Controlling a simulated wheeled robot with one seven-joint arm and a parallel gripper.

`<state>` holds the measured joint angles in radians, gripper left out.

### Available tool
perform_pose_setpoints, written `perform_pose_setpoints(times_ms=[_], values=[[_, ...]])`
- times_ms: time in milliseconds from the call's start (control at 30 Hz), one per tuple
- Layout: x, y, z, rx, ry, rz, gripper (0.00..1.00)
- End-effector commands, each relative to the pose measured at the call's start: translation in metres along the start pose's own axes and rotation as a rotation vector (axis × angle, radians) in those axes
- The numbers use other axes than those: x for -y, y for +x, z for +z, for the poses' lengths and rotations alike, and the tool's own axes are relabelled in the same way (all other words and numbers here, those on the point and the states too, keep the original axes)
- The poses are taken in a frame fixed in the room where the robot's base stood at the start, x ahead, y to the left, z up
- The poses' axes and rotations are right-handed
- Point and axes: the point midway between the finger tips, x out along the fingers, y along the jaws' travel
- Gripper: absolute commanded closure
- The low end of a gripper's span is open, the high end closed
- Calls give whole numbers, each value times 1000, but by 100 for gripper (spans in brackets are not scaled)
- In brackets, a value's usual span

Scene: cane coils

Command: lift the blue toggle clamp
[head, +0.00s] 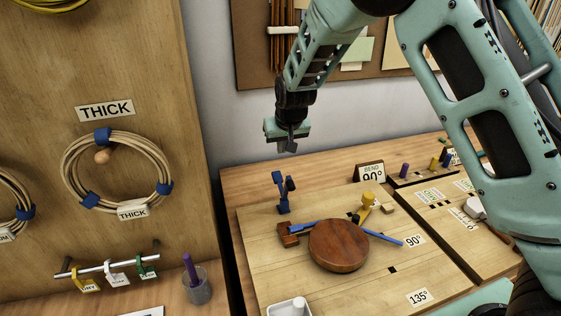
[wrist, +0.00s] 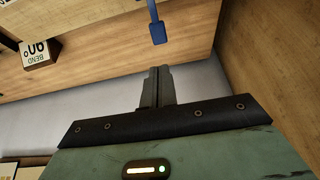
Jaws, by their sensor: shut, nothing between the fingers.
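The blue toggle clamp (head: 284,192) stands upright near the back left of the wooden bending board (head: 262,275) in the head view. In the wrist view a blue part that looks like the clamp (wrist: 157,28) shows at the top edge, only partly in frame. My gripper (head: 291,151) is above the clamp in the head view, apart from it, pointing down. In the wrist view the fingers of my gripper (wrist: 160,71) are together, with nothing between them.
A round brown wooden disc (head: 338,245) with a blue strip and a yellow clamp (head: 367,203) beside it lie on the board. A "BEND 90°" block (head: 369,173) stands behind. A wooden panel (head: 150,60) with a cane coil (head: 68,165) rises at left.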

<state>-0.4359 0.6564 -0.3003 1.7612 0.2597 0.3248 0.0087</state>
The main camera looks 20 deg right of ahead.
Motion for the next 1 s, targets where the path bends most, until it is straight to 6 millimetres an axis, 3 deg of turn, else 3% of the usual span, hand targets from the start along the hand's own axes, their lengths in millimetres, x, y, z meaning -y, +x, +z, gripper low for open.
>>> perform_pose_setpoints(times_ms=[200,733,867,1000], values=[[1,-18,-2,0,-1,-1,100],[3,-21,1,5,-3,-6,100],[24,-36,30,51,-29,-56,100],[64,-75,98,149,-116,-152,100]])
